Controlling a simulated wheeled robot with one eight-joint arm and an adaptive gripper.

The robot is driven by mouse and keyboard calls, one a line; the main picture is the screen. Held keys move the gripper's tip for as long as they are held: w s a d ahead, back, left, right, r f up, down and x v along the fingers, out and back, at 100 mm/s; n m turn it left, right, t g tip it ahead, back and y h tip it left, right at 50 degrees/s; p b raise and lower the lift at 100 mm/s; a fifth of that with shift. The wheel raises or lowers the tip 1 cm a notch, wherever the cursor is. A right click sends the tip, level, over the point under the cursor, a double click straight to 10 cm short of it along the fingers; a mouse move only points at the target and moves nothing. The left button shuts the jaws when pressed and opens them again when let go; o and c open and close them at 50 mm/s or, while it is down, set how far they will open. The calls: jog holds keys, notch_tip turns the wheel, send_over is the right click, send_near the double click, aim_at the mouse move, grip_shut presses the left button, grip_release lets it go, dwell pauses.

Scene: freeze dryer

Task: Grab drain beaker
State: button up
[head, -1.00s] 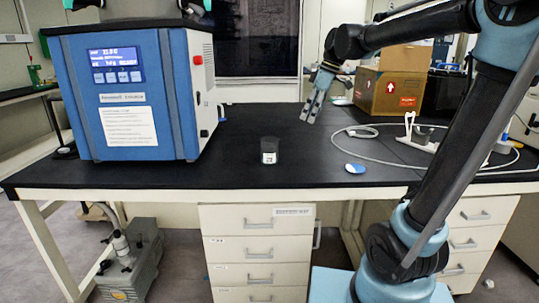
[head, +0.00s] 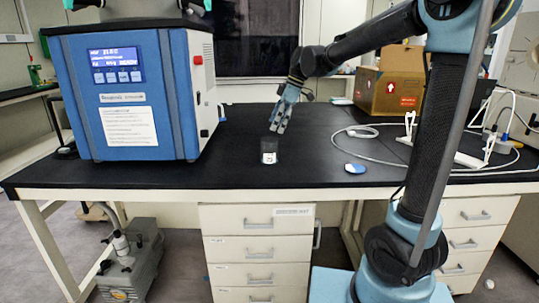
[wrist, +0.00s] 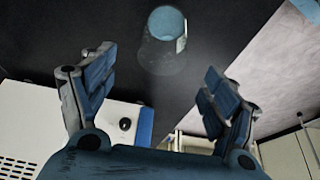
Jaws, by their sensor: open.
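The drain beaker (head: 269,151) is a small clear container with a white label. It stands upright on the black bench top, right of the blue freeze dryer. It also shows in the wrist view (wrist: 166,42), beyond the fingertips and roughly between them, with its label on the right side. My gripper (head: 278,129) is above the beaker and slightly to its right, pointing down. In the wrist view my gripper (wrist: 160,72) has its two fingers spread wide apart with nothing between them. The head view does not show clearly how far the fingertips are from the beaker.
The freeze dryer (head: 125,95) stands left of the beaker. A blue and white disc (head: 355,168) lies to the right, near the front edge. A white cable (head: 345,146) loops across the right side. A cardboard box (head: 388,92) stands at the back right.

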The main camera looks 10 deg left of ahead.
aim_at(269, 151)
jog(key=shift+x, duration=4.2)
jog(key=shift+d, duration=0.1)
jog(key=shift+c, duration=0.6)
jog(key=c, duration=1.1)
